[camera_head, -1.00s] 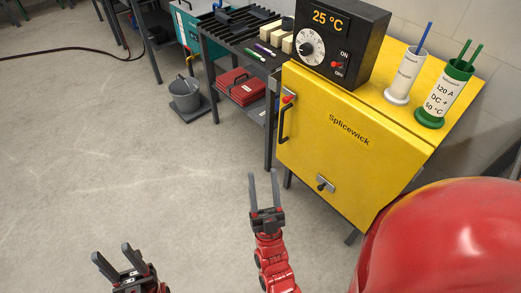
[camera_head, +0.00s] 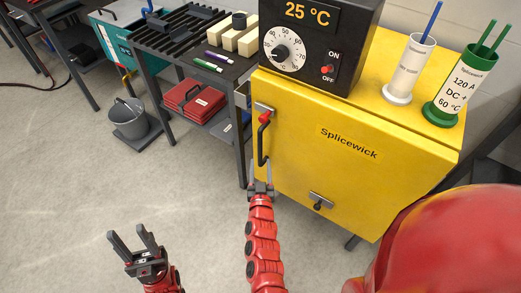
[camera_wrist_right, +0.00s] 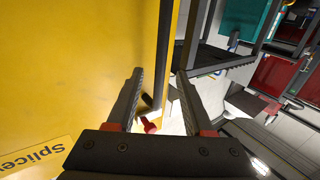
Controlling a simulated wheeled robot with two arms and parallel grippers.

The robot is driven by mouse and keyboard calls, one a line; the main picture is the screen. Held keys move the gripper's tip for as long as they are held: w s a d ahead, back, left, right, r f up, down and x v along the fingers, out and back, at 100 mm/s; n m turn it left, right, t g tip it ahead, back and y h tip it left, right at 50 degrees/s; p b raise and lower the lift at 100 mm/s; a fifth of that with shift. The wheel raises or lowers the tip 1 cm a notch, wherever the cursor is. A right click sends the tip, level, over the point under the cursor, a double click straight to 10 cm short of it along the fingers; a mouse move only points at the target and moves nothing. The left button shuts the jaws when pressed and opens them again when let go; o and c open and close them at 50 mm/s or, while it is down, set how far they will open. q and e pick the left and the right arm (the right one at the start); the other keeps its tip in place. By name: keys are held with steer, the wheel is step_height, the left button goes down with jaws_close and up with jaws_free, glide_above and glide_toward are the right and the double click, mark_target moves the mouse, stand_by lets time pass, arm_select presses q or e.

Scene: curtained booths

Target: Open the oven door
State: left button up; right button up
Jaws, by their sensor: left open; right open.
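The yellow oven (camera_head: 300,180) has its front door shut, with a "Splicewick" label. A black handle (camera_head: 261,145) with a red top runs down the door's left side. A small latch (camera_head: 318,202) sits low on the door. My right gripper (camera_head: 261,168) is open at the handle's lower end, its fingers to either side of it; I cannot tell whether they touch it. In the right wrist view my open fingers (camera_wrist_right: 160,90) point along the yellow door face (camera_wrist_right: 80,70), and a red part (camera_wrist_right: 148,125) shows between them. My left gripper (camera_head: 132,238) is open and empty over the floor.
A black control box (camera_head: 320,45) reading 25 °C and two rod canisters (camera_head: 408,72) (camera_head: 460,88) stand on the oven. A dark rack table (camera_head: 180,35) with blocks is left of it; a bucket (camera_head: 128,118) stands beyond. Floor in front is free.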

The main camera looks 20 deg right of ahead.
mark_target(260, 152)
steer(key=x, duration=0.7)
steer(key=shift+f, duration=0.1)
jaws_close()
stand_by(1.2)
